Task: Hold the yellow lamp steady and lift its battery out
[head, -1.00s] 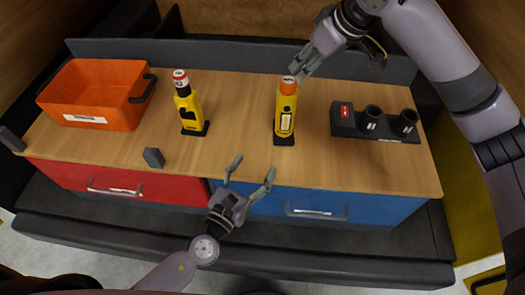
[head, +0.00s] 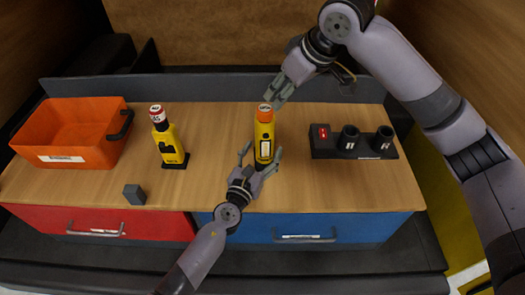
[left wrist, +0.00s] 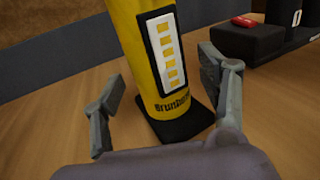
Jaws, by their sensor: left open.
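The yellow lamp (head: 263,136) stands upright on a small black base, with a pale panel on its front and an orange part (head: 264,110) on top, perhaps the battery. In the left wrist view, the yellow lamp (left wrist: 130,50) fills the middle; its top is out of frame. My left gripper (head: 261,154) is open, its fingers to either side of the lower body, with gaps visible in the left wrist view (left wrist: 164,85). My right gripper (head: 276,91) has its fingertips at the orange top's upper right; whether they touch or grip it is unclear.
Another yellow device (head: 169,143) with a red-and-white top stands to the left. An orange bin (head: 75,117) is at the far left, a small grey block (head: 135,194) nearer. A black holder (head: 328,150) with two round sockets is at right. The wooden worktop (head: 330,188) is clear at front right.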

